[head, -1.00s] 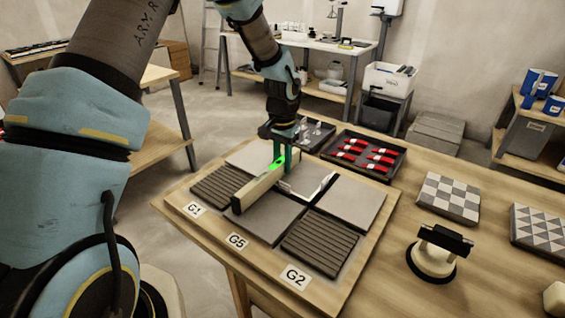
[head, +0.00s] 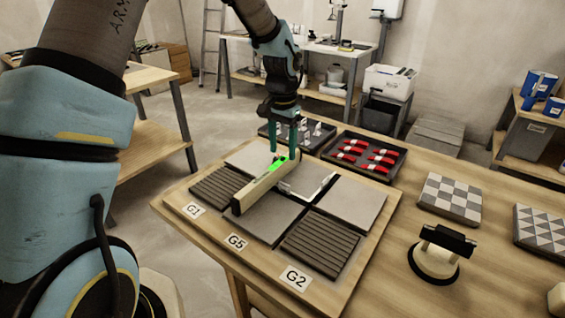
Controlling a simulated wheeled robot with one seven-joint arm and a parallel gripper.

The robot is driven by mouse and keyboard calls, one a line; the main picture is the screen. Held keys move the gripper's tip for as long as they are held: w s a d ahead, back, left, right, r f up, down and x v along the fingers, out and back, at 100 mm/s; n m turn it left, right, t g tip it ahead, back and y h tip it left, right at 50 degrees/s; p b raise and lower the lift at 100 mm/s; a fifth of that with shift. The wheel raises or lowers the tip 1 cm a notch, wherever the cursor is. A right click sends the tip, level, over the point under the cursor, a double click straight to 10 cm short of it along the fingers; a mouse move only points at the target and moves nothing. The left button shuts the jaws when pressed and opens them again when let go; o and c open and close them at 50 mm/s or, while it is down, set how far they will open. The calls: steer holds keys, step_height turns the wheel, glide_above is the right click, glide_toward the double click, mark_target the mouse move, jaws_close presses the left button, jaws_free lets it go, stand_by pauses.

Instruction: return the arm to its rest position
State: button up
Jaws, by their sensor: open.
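My gripper (head: 284,146) is open, pointing down just above the far end of a long cream level bar (head: 262,187). The bar lies across the grey tiles on the wooden board (head: 180,222), with a bright green patch (head: 278,166) on its top. The fingertips look slightly above or beside the bar; I cannot tell whether they touch it. A smooth grey tile (head: 350,205) and a ribbed tile (head: 320,243) lie to the right of the bar. Another ribbed tile (head: 218,187) lies to its left.
A tray with red pieces (head: 364,156) and a tray with small clear pieces (head: 297,132) stand behind the board. A suction cup lifter (head: 435,255), a checkered tile (head: 450,197) and a triangle-patterned tile (head: 540,233) lie on the right. Air above the board is free.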

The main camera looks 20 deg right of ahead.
step_height(320, 180, up, 6)
steer(key=shift+f+b, duration=0.25)
steer(key=shift+b, duration=0.15)
steer(key=w+a+n, duration=0.1)
steer(key=a+n, duration=0.4)
steer(key=a, duration=1.3)
steer(key=s+a+n, duration=0.3)
steer(key=s+a, duration=0.1)
steer(key=a, duration=0.4)
steer(key=s+a+n+t, duration=0.1)
steer(key=s+a+n, duration=0.2)
steer(key=a, duration=0.6)
steer(key=shift+s+t, duration=0.3)
steer(key=shift+s, duration=0.1)
